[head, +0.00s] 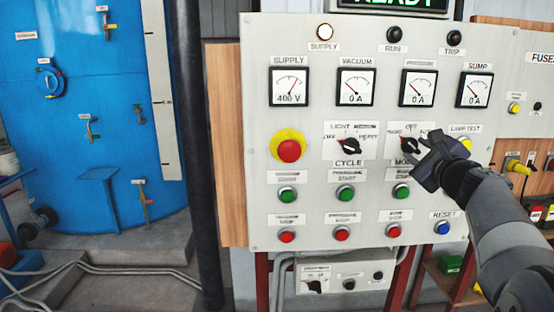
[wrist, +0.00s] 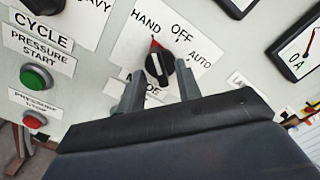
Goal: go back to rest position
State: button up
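My gripper (head: 428,158) is in front of the right part of the grey control panel (head: 262,215). In the wrist view its two fingers (wrist: 160,88) are apart, with nothing held between them. The black mode selector knob (wrist: 158,66) shows just beyond the fingertips, under the labels HAND, OFF and AUTO. Whether the fingers touch the knob is not clear. In the head view the gripper partly covers the mode labels beside the knob (head: 409,146).
Around the gripper are the CYCLE knob (head: 348,146), green buttons (head: 401,191), a blue reset button (head: 442,227) and gauges (head: 418,87). A red emergency button (head: 289,151) is at left. A dark vertical pipe (head: 190,150) and blue vessel (head: 90,130) stand further left.

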jog(key=shift+w+a, duration=0.1)
jog(key=shift+w, duration=0.55)
jog(key=shift+r+p, duration=0.1)
jog(key=shift+p, duration=0.3)
jog(key=shift+s+m, duration=0.1)
jog(key=shift+m, duration=0.3)
jog(key=shift+f, duration=0.2)
